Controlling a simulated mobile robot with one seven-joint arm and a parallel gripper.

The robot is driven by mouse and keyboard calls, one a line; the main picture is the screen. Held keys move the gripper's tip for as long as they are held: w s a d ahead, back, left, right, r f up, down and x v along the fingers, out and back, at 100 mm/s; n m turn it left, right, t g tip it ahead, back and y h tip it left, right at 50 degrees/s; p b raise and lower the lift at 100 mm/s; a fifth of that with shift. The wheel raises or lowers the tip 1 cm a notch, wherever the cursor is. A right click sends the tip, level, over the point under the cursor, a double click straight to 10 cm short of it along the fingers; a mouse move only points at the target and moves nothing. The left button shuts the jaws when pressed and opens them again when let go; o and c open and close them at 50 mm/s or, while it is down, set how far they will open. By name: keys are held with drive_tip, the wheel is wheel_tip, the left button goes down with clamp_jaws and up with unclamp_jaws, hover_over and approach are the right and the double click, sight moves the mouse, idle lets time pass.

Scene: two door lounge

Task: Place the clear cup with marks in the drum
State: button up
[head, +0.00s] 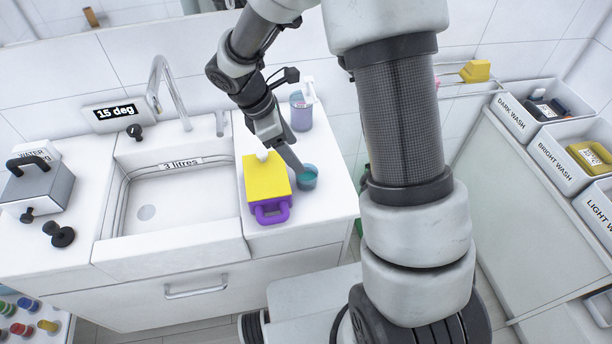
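A small clear cup (307,181) with teal-blue contents or tint stands on the white counter right of the sink. It looks like the cup of the task, but any marks are too small to make out. My gripper (297,167) reaches down to the cup from the upper left, with its tip at or just over the rim. I cannot tell whether it touches the cup or how far apart its fingers are. I see no drum that I can identify in this view.
A yellow container (262,177) with a purple handle stands close left of the cup. A bluish pump bottle (300,112) stands behind. The sink (180,205) with its tap (165,85) lies left. Labelled wash bins (545,112) line the right side.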

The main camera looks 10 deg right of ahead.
approach(307, 173)
drive_tip(key=s+d, duration=0.1)
drive_tip(key=s+f, duration=0.1)
drive_tip(key=shift+s+d+f, duration=0.2)
drive_tip(key=shift+s+d, duration=0.1)
drive_tip(key=shift+d, duration=0.1)
drive_tip(key=x, duration=0.5)
drive_tip(key=shift+a+f, duration=0.15)
drive_tip(key=shift+a, duration=0.05)
drive_tip(key=c, duration=1.1)
drive_tip(key=shift+w, duration=0.1)
drive_tip(key=shift+c, duration=0.2)
wheel_tip(307, 173, up, 13)
drive_tip(key=s+d+m+g+y+p, duration=0.1)
drive_tip(key=m+g+y+p, duration=0.2)
drive_tip(key=m, duration=1.5)
drive_tip(key=shift+s+d+g+y, duration=0.3)
drive_tip(key=shift+s+g+y, duration=0.05)
drive_tip(key=shift+g+y, duration=0.4)
